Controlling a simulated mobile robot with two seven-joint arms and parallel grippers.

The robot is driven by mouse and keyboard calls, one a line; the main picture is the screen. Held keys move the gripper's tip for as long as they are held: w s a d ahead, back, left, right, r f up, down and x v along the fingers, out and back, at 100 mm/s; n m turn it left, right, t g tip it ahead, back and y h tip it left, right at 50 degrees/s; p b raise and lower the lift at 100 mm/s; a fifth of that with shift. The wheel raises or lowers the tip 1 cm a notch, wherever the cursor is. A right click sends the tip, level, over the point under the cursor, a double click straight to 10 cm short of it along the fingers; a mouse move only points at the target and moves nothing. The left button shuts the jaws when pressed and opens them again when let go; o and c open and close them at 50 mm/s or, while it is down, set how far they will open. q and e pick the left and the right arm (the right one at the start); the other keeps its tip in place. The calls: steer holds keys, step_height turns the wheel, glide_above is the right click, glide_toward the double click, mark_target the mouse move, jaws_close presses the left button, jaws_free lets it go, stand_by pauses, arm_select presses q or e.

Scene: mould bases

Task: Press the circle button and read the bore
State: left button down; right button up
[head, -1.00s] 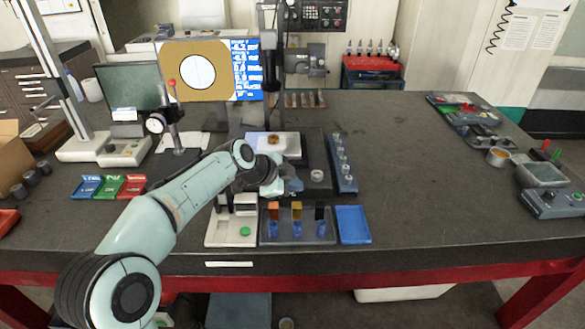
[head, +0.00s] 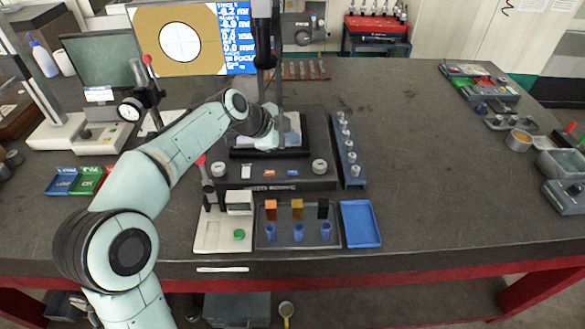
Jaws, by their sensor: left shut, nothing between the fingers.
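The measuring machine's base (head: 335,181) is black, with several small keys on its front: a white key (head: 246,171), an orange-red key (head: 269,173) and a blue key (head: 293,172). I cannot tell which of them bears a circle. The screen (head: 146,38) shows a white disc on tan beside a blue readout panel (head: 237,38), whose figures are cut off at the top and too small to read surely. My left gripper (head: 290,133) is shut and empty, over or near the pale stage, partly hidden by my wrist. The workpiece there cannot be made out. My right gripper is not in view.
A clear tray (head: 265,239) with coloured blocks and blue pieces stands in front, beside an empty blue tray (head: 360,224) and a white fixture (head: 212,235) with a green button. A blue rack (head: 351,165) of gauges stands right of the base.

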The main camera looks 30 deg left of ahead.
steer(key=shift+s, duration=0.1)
arm_select(q)
steer(key=shift+f, duration=0.1)
steer(key=b, duration=0.5)
glide_above(290, 174)
step_height(290, 174, down, 8)
steer(key=shift+r, duration=0.1)
steer(key=shift+f+b, duration=0.4)
steer(key=shift+f, duration=0.05)
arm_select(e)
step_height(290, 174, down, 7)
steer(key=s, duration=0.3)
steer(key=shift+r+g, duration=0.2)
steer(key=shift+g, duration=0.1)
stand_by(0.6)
arm_select(q)
steer(key=shift+f+b, duration=0.4)
steer(key=shift+b, duration=0.2)
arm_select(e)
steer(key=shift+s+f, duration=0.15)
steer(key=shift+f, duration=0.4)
